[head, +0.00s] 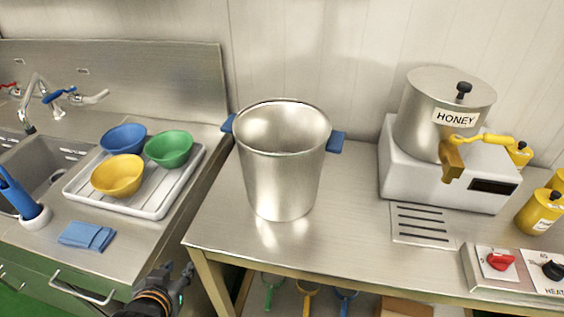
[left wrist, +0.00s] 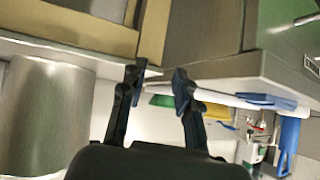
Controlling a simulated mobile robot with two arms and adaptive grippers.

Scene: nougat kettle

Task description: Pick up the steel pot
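The steel pot (head: 283,180) stands upright and uncovered on the steel table. It has a blue handle on each side, the left handle (head: 228,123) and the right handle (head: 337,142). My left gripper (head: 178,272) is low in the head view, in front of the table's left end, apart from the pot. In the left wrist view (left wrist: 157,78) its two fingers are spread with nothing between them. The pot's side also shows in the left wrist view (left wrist: 45,115), left of the fingers. My right gripper is not in view.
A white tray (head: 150,211) with blue, yellow and green bowls is on the sink counter at left. A honey dispenser (head: 440,115) stands right of the pot, with a heater control box (head: 500,275) in front. The table between pot and dispenser is clear.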

